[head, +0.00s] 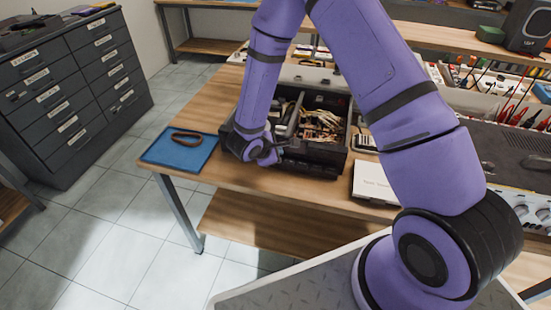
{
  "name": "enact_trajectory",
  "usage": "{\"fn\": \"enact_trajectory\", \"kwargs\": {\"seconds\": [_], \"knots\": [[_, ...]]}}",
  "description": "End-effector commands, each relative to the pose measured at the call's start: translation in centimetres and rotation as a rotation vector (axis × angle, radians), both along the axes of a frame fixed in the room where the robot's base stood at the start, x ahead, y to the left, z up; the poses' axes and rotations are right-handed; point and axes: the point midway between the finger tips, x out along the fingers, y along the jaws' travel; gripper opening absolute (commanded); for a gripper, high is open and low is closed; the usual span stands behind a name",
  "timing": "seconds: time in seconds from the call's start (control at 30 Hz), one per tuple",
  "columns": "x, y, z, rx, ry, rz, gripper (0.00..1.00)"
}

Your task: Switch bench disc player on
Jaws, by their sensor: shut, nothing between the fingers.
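A black, open-topped unit (327,158) with wires and parts showing inside sits on the wooden bench (205,110). It looks like the disc player, but I cannot tell for sure. My purple arm reaches down in front of it and hides part of its left side. My gripper (272,155) is low at the unit's left front, shut and empty. It is close to the front face; I cannot tell if it touches. The power button cannot be made out from here.
A blue mat (172,156) with a brown band (187,138) lies at the bench's left corner. A white booklet (372,184) lies right of the unit. Equipment with knobs and red-handled tools crowd the right. A dark drawer cabinet (75,95) stands left. The tiled floor between is clear.

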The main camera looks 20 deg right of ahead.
Motion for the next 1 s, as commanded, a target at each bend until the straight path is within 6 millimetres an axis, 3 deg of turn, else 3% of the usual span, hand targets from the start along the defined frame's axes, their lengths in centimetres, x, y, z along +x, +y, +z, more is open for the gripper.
{"fn": "enact_trajectory", "kwargs": {"seconds": [1.0], "knots": [[-0.01,-0.05,-0.95,0.000,0.001,-0.001,0.00]]}}
